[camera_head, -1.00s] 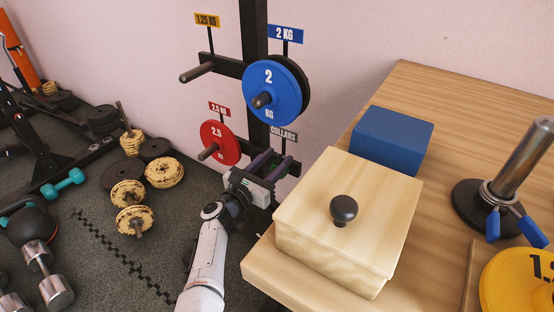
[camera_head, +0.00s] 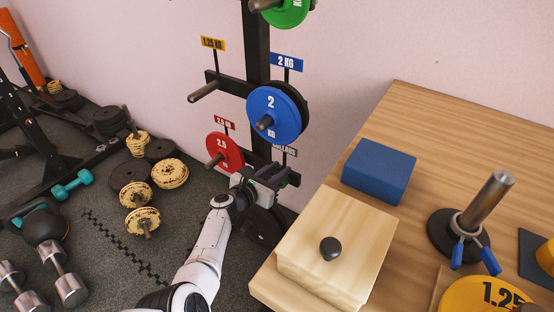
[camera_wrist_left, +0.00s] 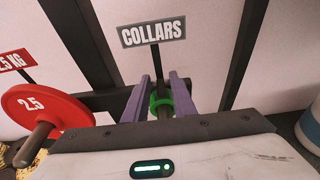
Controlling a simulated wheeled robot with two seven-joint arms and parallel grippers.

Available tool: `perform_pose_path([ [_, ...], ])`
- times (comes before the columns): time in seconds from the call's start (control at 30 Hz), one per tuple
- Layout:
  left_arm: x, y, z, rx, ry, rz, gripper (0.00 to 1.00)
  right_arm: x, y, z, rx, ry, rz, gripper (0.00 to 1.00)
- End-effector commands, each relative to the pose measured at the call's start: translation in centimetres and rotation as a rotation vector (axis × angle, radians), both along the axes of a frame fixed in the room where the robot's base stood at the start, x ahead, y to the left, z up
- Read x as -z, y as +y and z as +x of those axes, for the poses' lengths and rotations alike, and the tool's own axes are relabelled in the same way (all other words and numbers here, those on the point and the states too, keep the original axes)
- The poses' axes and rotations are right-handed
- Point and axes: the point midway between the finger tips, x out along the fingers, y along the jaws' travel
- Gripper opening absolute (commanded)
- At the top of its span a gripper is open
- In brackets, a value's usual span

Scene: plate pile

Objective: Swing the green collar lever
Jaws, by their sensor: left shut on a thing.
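The green collar (camera_wrist_left: 160,104) sits on a peg under the COLLARS sign (camera_wrist_left: 152,31) in the left wrist view. My left gripper (camera_wrist_left: 160,92) has its two purple fingers on either side of the collar, shut on it. In the head view the gripper (camera_head: 271,174) is at the low part of the rack, below the COLLARS sign, and only a bit of green (camera_head: 284,182) shows beside the fingers. I cannot make out the collar's lever apart from its ring. My right gripper is not in view.
The rack holds a red 2.5 plate (camera_head: 225,152), a blue 2 kg plate (camera_head: 273,114) and a green plate (camera_head: 287,12). A wooden table (camera_head: 440,125) stands close on the right with a lidded box (camera_head: 352,232), a blue block (camera_head: 379,170) and a post with a blue-handled collar (camera_head: 470,238).

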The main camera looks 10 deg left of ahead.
Motion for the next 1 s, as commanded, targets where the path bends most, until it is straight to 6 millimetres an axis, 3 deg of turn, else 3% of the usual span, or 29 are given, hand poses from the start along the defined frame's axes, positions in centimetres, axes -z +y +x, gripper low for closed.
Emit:
perform_pose_path([
  [0.03, -1.1, 0.0, 0.1, 0.002, 0.028, 0.013, 0.01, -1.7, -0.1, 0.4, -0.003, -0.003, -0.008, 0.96],
  [0.2, -1.0, -0.1, 0.4, 0.002, 0.128, 0.054, 0.01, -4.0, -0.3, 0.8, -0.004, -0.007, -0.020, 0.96],
  [0.8, -0.2, -0.2, 0.5, 0.001, 0.213, 0.089, 0.01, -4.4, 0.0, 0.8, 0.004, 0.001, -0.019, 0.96],
  [0.83, -0.2, -0.2, 0.5, 0.001, 0.213, 0.089, 0.29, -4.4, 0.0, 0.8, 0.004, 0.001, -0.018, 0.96],
  [0.9, -0.2, -0.2, 0.5, 0.000, 0.213, 0.089, 0.40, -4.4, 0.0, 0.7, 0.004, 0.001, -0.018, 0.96],
  [1.0, -0.2, -0.2, 0.5, 0.000, 0.213, 0.089, 0.40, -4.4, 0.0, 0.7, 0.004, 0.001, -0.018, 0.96],
])
